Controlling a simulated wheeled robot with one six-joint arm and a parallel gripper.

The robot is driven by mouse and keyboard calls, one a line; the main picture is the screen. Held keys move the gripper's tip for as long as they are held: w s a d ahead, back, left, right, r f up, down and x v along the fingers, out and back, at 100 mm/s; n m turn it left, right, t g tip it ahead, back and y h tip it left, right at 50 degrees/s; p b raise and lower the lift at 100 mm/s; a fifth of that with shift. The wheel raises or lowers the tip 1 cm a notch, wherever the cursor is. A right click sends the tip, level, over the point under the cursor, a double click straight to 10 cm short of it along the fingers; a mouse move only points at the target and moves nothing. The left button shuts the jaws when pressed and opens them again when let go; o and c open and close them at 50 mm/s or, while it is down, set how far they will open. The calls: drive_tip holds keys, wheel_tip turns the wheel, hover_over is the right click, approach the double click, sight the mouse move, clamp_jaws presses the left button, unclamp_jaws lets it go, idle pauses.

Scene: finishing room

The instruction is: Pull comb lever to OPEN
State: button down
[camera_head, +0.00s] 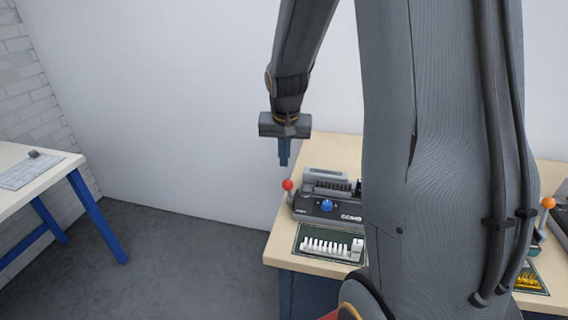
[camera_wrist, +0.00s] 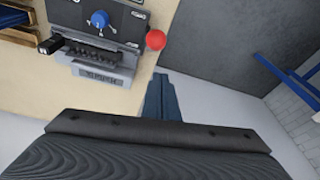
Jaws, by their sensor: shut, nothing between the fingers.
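The comb machine (camera_head: 325,208), dark grey with a light grey top, stands on the light wooden bench. Its comb lever ends in a red ball knob (camera_head: 288,185) at the machine's left side. The red knob also shows in the wrist view (camera_wrist: 155,40), beside the machine (camera_wrist: 105,57). A blue knob (camera_head: 327,206) sits on the machine's front. My gripper (camera_head: 284,163) points down, shut and empty, above and slightly left of the red knob and apart from it. In the wrist view the closed fingers (camera_wrist: 161,80) lie below the red knob in the picture.
A tray of white combs (camera_head: 331,244) lies in front of the machine. An orange-knobbed lever (camera_head: 548,203) stands at the far right. My arm hides the bench's middle. Another table (camera_head: 48,175) with blue legs is at left, with open floor between.

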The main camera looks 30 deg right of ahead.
drive_tip(key=s+a+r+b, duration=0.2)
drive_tip(key=s+a+r, duration=0.2)
drive_tip(key=s+r, duration=0.1)
drive_tip(key=shift+s+a, duration=0.3)
drive_tip(key=shift+s, duration=0.5)
